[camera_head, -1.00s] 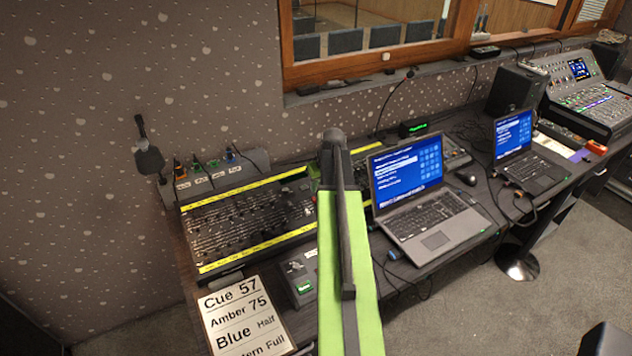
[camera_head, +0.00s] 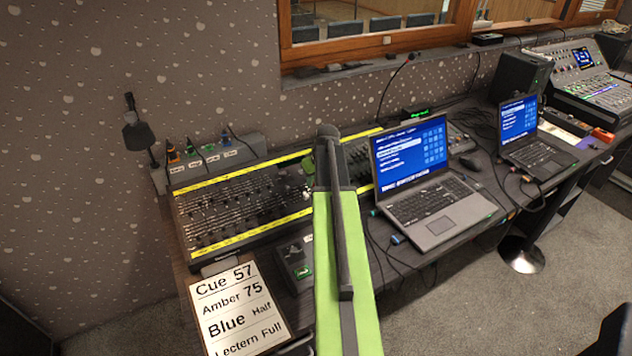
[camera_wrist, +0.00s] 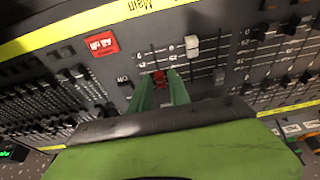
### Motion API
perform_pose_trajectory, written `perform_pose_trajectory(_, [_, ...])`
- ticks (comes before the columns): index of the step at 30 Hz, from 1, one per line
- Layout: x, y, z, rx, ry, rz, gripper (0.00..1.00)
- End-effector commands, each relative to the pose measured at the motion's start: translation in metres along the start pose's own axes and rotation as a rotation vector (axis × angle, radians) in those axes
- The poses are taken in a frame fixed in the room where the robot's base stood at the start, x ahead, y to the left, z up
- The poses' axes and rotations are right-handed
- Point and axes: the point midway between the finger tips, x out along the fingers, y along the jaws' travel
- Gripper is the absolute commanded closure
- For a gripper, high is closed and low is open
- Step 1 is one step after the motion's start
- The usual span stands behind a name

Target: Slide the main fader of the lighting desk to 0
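The lighting desk (camera_head: 222,246) is a dark panel with yellow strips and rows of faders on the table, left of my arm. In the wrist view a yellow strip (camera_wrist: 75,29) carries the word Main. Below it are a red fader cap (camera_wrist: 160,78) and, up and to the right, a white fader cap (camera_wrist: 192,46) in a marked slot. My gripper (camera_wrist: 161,84) has two green fingers, apart, with the red cap between their tips; I cannot tell whether they touch it. In the head view my arm hides most of the gripper and this part of the desk.
A red button (camera_wrist: 101,43) lies left of the faders, with more dark fader knobs on both sides. A laptop (camera_head: 412,170) stands just right of my arm. A cue sign (camera_head: 240,308) and a small box (camera_head: 297,262) lie in front of the desk.

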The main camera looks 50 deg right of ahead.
Motion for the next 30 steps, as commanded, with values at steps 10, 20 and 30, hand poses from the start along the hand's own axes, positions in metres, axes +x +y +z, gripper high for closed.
perform_pose_trajectory(10, [-0.001,0.000,0.000,0.000,0.000,0.000,1.00])
perform_pose_trajectory(20, [-0.003,0.001,0.010,0.001,0.000,0.001,1.00])
perform_pose_trajectory(30, [-0.007,0.001,0.027,0.001,0.000,0.001,1.00])
